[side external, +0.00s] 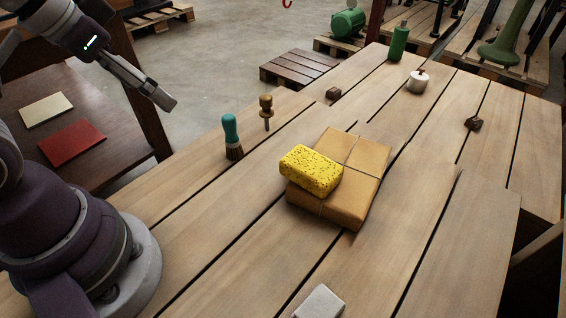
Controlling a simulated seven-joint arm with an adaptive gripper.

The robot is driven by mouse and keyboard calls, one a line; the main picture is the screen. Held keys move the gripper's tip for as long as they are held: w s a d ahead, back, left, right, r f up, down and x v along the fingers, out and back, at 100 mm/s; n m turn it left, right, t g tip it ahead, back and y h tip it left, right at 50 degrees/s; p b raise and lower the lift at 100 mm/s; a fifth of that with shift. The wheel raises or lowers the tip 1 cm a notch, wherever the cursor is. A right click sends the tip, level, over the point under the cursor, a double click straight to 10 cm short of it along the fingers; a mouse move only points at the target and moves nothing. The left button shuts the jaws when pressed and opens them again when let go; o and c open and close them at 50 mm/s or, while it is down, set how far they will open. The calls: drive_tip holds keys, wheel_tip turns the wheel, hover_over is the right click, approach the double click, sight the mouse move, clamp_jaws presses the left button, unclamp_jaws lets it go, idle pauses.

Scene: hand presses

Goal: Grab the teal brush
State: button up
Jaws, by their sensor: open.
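The teal brush (231,134) stands upright on the wooden table, bristles down and teal handle up. It is at the table's left part, just left of a small wooden-handled tool. My gripper (165,101) is at the upper left, up and to the left of the brush and apart from it. It is open and holds nothing that I can see. The gap between its fingers is hard to see from this side.
A yellow sponge (311,170) lies on a tan parcel (349,205) right of the brush. The wooden-handled tool (266,112) stands close behind the brush. A green bottle (398,43) and white pot (417,81) stand farther back. A pale block (319,302) lies at the front.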

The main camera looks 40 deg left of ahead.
drive_tip(key=shift+c, duration=0.5)
drive_tip(key=n+g, duration=0.6)
drive_tip(key=n, duration=1.2)
hover_over(232, 141)
drive_tip(key=f, duration=0.9)
drive_tip(key=shift+w+a+f, duration=0.2)
drive_tip(key=shift+f, duration=0.2)
drive_tip(key=f, duration=1)
drive_tip(key=shift+w+a, duration=0.2)
drive_tip(key=shift+a, duration=0.15)
drive_tip(key=shift+r, duration=0.1)
clamp_jaws()
